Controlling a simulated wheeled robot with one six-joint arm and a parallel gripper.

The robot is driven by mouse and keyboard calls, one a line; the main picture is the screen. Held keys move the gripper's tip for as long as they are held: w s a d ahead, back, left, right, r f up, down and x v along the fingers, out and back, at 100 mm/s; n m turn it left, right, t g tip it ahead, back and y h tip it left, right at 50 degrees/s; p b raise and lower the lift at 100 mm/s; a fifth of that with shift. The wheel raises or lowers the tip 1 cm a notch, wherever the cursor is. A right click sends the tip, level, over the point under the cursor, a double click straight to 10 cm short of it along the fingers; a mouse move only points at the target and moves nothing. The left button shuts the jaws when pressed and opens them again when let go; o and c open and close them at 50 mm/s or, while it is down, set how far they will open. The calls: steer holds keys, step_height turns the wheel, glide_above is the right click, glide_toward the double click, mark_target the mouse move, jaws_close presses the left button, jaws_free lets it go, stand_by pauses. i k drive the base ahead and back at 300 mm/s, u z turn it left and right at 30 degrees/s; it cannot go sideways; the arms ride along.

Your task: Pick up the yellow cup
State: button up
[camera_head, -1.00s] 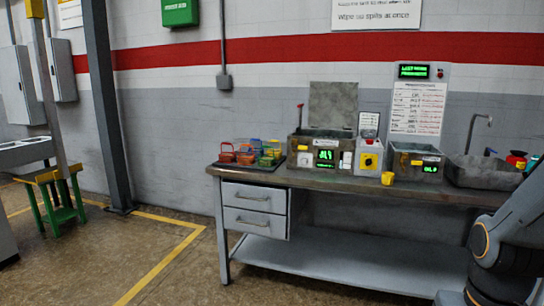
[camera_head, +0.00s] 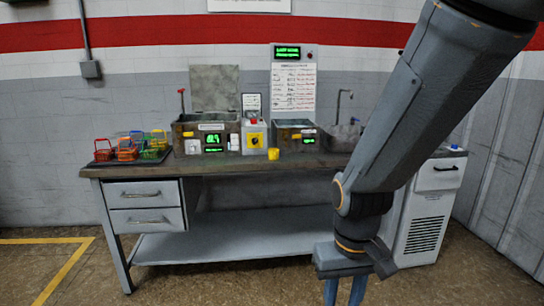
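The yellow cup (camera_head: 273,154) is small and stands on the workbench top (camera_head: 240,164) near its front edge. It is just in front of the gap between a white box with a yellow panel and a grey tank. My gripper (camera_head: 343,296) hangs low at the bottom of the head view, right of the cup and well below the bench top. Only the upper part of its fingers shows, the tips are cut off by the frame, and a gap shows between them. I see nothing held, and the cup is apart from my gripper.
Several coloured baskets (camera_head: 128,149) sit in a tray at the bench's left. Two grey tanks with green displays, the left one (camera_head: 183,141) with a raised lid, stand behind the cup. A sink (camera_head: 338,137) is to the right, and a white cabinet (camera_head: 428,215) stands beyond. Floor at left is free.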

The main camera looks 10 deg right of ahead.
mark_target(273, 153)
steer(key=u, duration=0.05)
steer(key=i, duration=2.65)
steer(key=z, duration=0.05)
